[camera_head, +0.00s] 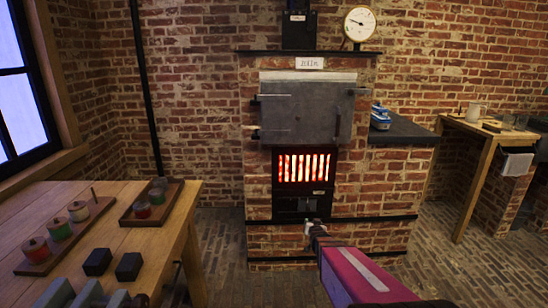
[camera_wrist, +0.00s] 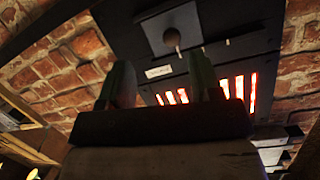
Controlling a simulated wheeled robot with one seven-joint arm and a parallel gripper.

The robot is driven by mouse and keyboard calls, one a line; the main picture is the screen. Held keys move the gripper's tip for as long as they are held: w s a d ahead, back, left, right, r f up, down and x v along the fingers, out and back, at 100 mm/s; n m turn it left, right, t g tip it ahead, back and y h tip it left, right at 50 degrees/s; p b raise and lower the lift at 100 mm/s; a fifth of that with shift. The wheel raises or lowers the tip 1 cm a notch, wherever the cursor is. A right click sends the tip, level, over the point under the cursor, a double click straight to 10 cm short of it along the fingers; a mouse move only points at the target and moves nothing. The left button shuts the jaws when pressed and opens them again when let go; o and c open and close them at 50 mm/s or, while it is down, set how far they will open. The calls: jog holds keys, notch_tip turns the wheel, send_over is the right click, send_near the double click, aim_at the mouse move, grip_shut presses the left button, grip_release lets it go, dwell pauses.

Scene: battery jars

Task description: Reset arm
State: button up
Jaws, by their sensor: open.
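My gripper (camera_head: 316,229) is at the end of my magenta-and-grey arm, low in front of the brick furnace (camera_head: 375,185). In the wrist view its two fingers (camera_wrist: 161,65) stand apart with nothing seen between them. Whether the gripper touches the furnace, I cannot tell.
A wooden table (camera_head: 150,240) at left holds a tray (camera_head: 128,220) with jars, a rack (camera_head: 30,268) with several coloured spools or jars, and two black blocks (camera_head: 97,262). A blue-and-white item (camera_head: 380,117) sits on the dark ledge. A wooden bench (camera_head: 485,140) stands right.

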jog(key=s+a+r+n+g, duration=0.1)
jog(key=s+r+g, duration=0.2)
jog(key=s+g, duration=0.4)
jog(key=s+a+r+n+g, duration=0.1)
jog(key=s+g, duration=0.6)
jog(key=s, duration=1.1)
notch_tip(320, 180, up, 2)
jog(key=shift+s+a+n+g+y, duration=0.15)
jog(key=shift+a+n+g+y, duration=0.2)
jog(key=shift+a, duration=0.3)
